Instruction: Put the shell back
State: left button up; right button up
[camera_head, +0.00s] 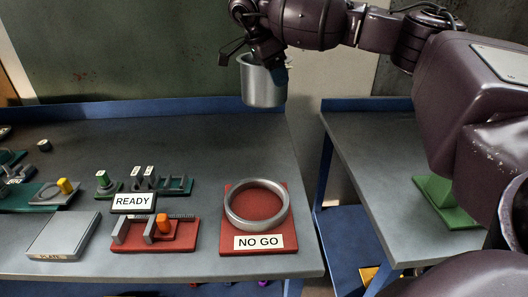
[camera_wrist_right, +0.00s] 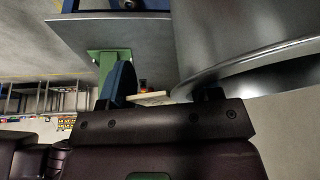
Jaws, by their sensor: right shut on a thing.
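The shell (camera_head: 262,88) is a shiny grey metal cylinder, held roughly upright in the air above the back edge of the bench. My right gripper (camera_head: 279,66) is shut on its upper wall. The curved metal of the shell also fills the upper right of the right wrist view (camera_wrist_right: 255,70). A grey metal ring (camera_head: 231,212) lies on a red square base (camera_head: 280,241) with a "NO GO" sign (camera_head: 259,242), below and in front of the shell. The shell is well clear of it. My left gripper is not in view.
A "READY" sign (camera_head: 134,203) and a red fixture (camera_head: 183,238) with an orange peg stand left of the ring. A grey plate (camera_head: 62,236) lies further left. A second bench (camera_head: 365,150) with a green stand (camera_head: 445,205) is across a gap at right. The bench behind the ring is clear.

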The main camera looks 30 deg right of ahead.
notch_tip(320, 180, down, 14)
jog(key=shift+w+a+r+b, duration=0.1)
jog(key=shift+b, duration=0.2)
jog(key=shift+f, duration=3.05)
jog(key=o, duration=1.4)
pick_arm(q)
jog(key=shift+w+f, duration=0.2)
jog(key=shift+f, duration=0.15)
pick_arm(e)
jog(key=shift+o, duration=0.2)
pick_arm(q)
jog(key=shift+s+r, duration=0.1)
pick_arm(e)
jog(key=v, duration=1.2)
jog(key=shift+a, duration=0.1)
